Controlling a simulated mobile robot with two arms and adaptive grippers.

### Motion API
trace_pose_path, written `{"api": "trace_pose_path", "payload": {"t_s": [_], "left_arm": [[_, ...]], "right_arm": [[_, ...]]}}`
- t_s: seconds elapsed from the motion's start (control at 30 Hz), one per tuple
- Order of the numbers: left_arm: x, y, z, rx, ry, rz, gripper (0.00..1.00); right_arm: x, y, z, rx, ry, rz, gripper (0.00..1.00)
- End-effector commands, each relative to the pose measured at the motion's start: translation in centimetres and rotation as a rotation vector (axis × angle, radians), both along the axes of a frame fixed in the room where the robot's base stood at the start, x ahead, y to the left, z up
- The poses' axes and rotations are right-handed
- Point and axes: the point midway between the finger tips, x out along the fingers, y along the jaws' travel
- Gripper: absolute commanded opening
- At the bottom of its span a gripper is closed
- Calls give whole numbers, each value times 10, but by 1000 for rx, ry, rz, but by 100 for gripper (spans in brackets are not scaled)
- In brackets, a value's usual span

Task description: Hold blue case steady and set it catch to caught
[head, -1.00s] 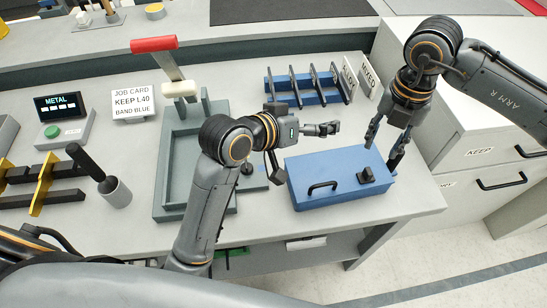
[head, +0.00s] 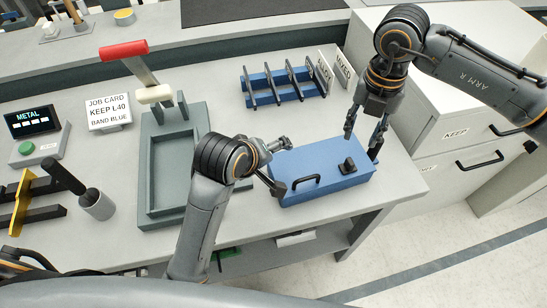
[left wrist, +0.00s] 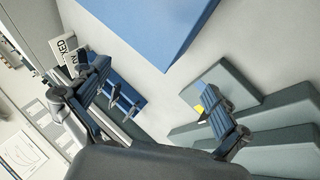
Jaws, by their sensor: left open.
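The blue case (head: 322,180) lies shut on the bench near its front right edge. Its lid carries a black handle (head: 305,181) and a small black catch (head: 348,165); whether the catch is caught I cannot tell. My left gripper (head: 280,166) is open at the case's left end, its fingers spread. In the left wrist view its fingers (left wrist: 160,102) are apart with nothing between them, and part of the blue case (left wrist: 150,25) fills the top. My right gripper (head: 364,132) is open, pointing down at the case's far right corner; contact is unclear.
A blue rack (head: 285,84) with black dividers stands behind the case. A grey-green tray (head: 150,190) with a red-handled lever (head: 125,50) lies to the left. White drawers (head: 440,160) stand to the right. Bare bench lies between rack and case.

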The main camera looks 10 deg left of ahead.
Motion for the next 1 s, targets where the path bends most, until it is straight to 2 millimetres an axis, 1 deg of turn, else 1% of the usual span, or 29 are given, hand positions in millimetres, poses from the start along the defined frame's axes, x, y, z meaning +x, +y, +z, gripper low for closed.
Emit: {"api": "trace_pose_path", "payload": {"t_s": [0.03, 0.1, 0.3, 0.5, 0.77, 0.8, 0.87, 0.9, 0.97, 1.0], "left_arm": [[5, -2, -9, 2, 4, 0, 100], [13, -5, -20, 3, 2, -1, 100], [30, -10, -42, 2, -1, -2, 100], [37, -13, -52, 0, -1, -2, 100], [37, -13, -53, 1, -2, -1, 100], [37, -13, -53, 1, -2, -1, 96], [37, -13, -53, 1, -2, -1, 84], [37, -13, -53, 1, -2, -1, 76], [37, -13, -53, 1, -2, -1, 63], [37, -13, -53, 1, -2, -1, 55]], "right_arm": [[0, 0, 0, 0, 0, 0, 38], [0, 0, 0, 0, 0, 0, 38], [0, 0, 0, 0, 0, 0, 38], [0, 0, 0, 0, 0, 0, 38], [0, 0, 0, 0, 0, 0, 38], [0, 0, 0, 0, 0, 0, 38], [0, 0, 0, 0, 0, 0, 38], [0, 0, 0, 0, 0, 0, 38], [0, 0, 0, 0, 0, 0, 38], [0, 0, 0, 0, 0, 0, 38]]}}
